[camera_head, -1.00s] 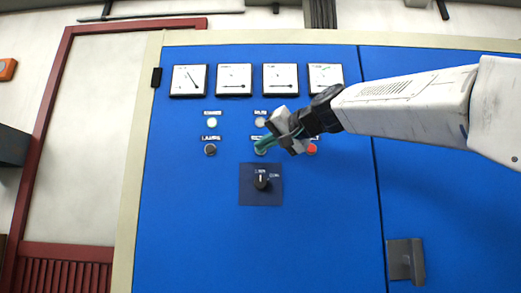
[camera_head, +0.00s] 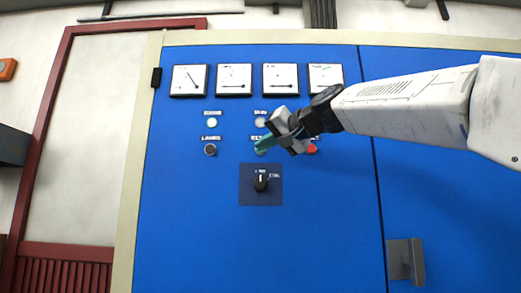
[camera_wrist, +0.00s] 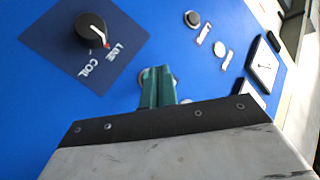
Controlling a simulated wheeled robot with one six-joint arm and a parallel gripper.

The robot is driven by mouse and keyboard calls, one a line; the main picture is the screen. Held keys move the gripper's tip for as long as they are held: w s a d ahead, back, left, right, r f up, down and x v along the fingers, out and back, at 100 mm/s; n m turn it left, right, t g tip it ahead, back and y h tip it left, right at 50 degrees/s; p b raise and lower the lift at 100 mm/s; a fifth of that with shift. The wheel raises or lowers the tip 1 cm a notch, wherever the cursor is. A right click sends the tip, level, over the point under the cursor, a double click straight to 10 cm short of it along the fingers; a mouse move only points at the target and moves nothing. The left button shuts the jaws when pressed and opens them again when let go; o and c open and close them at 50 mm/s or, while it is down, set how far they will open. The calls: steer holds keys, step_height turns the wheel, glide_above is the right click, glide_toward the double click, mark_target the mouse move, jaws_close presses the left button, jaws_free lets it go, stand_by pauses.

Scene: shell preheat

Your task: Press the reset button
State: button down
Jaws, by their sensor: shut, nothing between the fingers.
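The middle button of the lower row, under a partly covered label starting "RE" (camera_head: 256,138), is mostly hidden behind my fingertips. My gripper (camera_head: 258,147) is shut and empty, its green fingers pointing at that button. In the wrist view the closed fingers (camera_wrist: 157,88) stand in front of a round rim that shows beside them. The fingertips are at or very close to the button; I cannot tell whether they touch it or whether it is pushed in.
The blue cabinet (camera_head: 200,240) carries several gauges (camera_head: 234,80), a lit lamp (camera_head: 211,123), a dark button (camera_head: 210,149), a red button (camera_head: 312,149) partly behind my gripper, and a black rotary knob (camera_head: 261,181) below. A door handle (camera_head: 405,261) sticks out at lower right.

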steer(key=shift+w, duration=0.1)
stand_by(0.4)
steer(key=shift+w, duration=0.35)
steer(key=shift+w, duration=0.45)
stand_by(0.5)
steer(key=shift+s, duration=0.9)
steer(key=s, duration=0.5)
steer(key=shift+a, duration=0.1)
steer(key=shift+f, duration=0.1)
stand_by(0.9)
